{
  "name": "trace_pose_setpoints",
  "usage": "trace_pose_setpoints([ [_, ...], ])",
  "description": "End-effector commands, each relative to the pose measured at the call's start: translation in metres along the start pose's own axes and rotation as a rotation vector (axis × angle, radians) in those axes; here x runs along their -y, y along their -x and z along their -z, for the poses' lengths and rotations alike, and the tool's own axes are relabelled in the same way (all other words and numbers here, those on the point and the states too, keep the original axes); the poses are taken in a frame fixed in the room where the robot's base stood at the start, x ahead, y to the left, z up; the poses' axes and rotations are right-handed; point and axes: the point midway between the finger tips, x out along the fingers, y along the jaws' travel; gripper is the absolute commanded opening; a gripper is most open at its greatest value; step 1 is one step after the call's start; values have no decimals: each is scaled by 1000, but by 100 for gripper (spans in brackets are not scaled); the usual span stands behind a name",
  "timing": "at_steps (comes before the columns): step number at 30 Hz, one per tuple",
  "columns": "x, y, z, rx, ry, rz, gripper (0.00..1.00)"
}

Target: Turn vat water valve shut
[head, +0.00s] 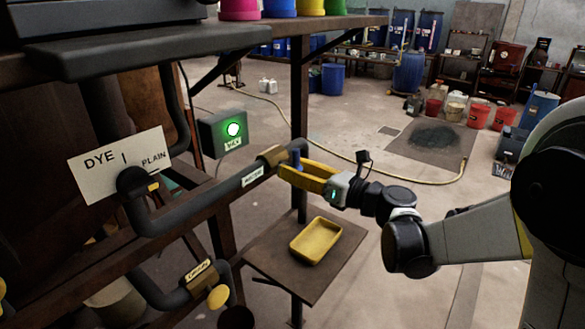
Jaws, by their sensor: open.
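A dark pipe (205,201) runs up to the right and ends in a bend near the table post. It carries a brass-coloured fitting (272,155) and a small white label too small to read surely. A blue valve handle (296,157) stands upright by this bend. My gripper (291,167) has its yellow fingers apart and pointing left at the valve. The blue handle appears at or between the fingertips; I cannot tell whether they touch it. The fingers partly hide the pipe end and the valve's lower part.
A lower pipe has a yellow round knob (218,296). A sign (117,163) reads DYE and PLAIN. A box with a lit green lamp (233,129) is behind the pipe. A yellow tray (316,240) lies on a low shelf (268,250). The floor to the right is mostly clear.

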Motion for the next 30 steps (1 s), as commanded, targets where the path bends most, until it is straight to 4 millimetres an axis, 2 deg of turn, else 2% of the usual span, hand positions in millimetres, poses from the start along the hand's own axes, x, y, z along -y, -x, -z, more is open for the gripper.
trace_pose_setpoints([
  [12,1,85,0,1,0,5,44],
  [15,0,101,0,0,0,4,44],
  [21,0,114,0,0,0,1,44],
  [30,-1,115,0,-3,5,1,44],
])
